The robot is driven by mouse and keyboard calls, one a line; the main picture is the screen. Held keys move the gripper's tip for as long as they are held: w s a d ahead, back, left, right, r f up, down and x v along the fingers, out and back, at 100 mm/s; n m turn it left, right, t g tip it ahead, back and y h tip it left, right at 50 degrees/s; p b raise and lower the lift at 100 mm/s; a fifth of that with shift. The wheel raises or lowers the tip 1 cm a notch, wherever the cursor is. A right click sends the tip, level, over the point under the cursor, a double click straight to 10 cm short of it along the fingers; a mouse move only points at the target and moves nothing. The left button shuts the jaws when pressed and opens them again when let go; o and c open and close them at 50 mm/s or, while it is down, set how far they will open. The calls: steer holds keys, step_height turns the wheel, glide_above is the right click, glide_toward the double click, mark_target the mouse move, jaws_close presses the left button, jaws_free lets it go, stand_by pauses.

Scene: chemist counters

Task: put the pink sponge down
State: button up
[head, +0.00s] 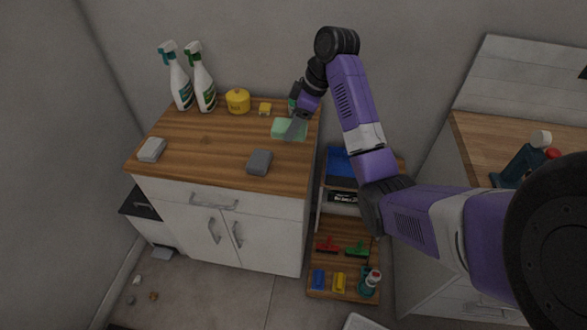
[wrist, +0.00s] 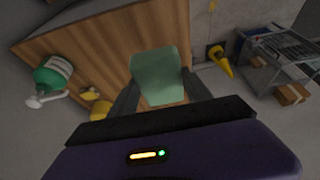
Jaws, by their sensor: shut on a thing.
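No pink sponge shows in either view. My gripper (head: 297,130) is over the back right corner of the wooden-topped counter (head: 205,150), shut on a pale green sponge (head: 283,127). In the wrist view the green sponge (wrist: 158,75) sits between the two fingers (wrist: 160,88) near the counter's edge. I cannot tell whether the sponge touches the counter top. A light grey block (head: 151,149) lies at the counter's left and a dark grey block (head: 259,161) at its front right.
Two spray bottles (head: 180,82) (head: 203,82), a yellow container (head: 238,101) and a small yellow block (head: 265,108) stand along the back. A low shelf unit (head: 345,255) with brushes and bottles is right of the counter. The middle of the counter top is clear.

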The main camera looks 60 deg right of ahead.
mark_target(288, 169)
step_height(288, 169, down, 15)
steer(key=shift+p, duration=0.35)
steer(key=shift+f, duration=0.2)
steer(key=o, duration=1.3)
steer(key=v, duration=1.2)
steer(key=shift+w+r, duration=0.1)
steer(key=shift+r, duration=0.2)
